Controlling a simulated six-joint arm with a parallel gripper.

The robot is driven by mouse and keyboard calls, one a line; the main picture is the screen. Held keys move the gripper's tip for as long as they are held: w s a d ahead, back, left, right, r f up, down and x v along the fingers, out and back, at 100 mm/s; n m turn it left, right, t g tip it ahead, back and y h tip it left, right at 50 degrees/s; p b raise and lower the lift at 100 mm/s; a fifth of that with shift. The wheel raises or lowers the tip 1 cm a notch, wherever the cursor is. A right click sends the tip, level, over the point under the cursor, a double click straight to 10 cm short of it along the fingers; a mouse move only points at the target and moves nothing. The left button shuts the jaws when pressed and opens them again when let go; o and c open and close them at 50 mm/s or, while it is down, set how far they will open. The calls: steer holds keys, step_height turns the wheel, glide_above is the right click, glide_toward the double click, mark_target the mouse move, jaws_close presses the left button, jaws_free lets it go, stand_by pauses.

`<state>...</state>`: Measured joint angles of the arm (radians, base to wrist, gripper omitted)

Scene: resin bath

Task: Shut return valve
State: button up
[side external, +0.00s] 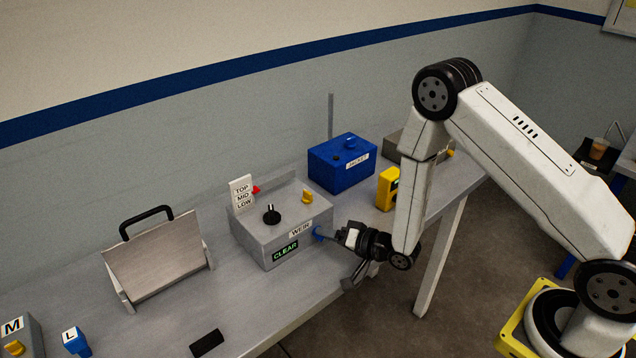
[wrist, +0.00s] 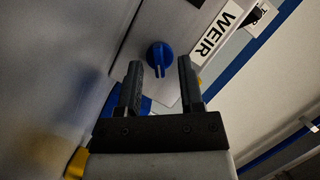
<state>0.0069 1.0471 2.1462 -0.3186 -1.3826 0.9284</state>
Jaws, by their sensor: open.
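A grey box (side external: 285,228) labelled WEIR and CLEAR stands on the bench. A blue knob (side external: 318,233) sits on its right-hand face, partly hidden near my gripper (side external: 338,239). In the wrist view the round blue knob (wrist: 160,57) has a raised grip bar, beside the WEIR label (wrist: 219,33). My gripper (wrist: 160,72) is open, its two dark fingers either side of the knob in the picture. I see no contact, and cannot tell how far off the knob is. No label reading "return" is legible.
The grey box also carries a black knob (side external: 271,214), a yellow knob (side external: 307,196) and a TOP/MID/LOW plate (side external: 241,193). Behind stand a blue JACKET box (side external: 340,165) and a yellow box (side external: 387,188). A handled metal plate (side external: 155,260) stands left. The bench front has a black pad (side external: 207,343).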

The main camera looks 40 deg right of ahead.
jaws_close()
stand_by(0.3)
steer(key=shift+a+n+h, duration=0.1)
steer(key=shift+n+h, duration=0.2)
steer(key=shift+n, duration=0.3)
jaws_free()
steer(key=shift+s, duration=0.1)
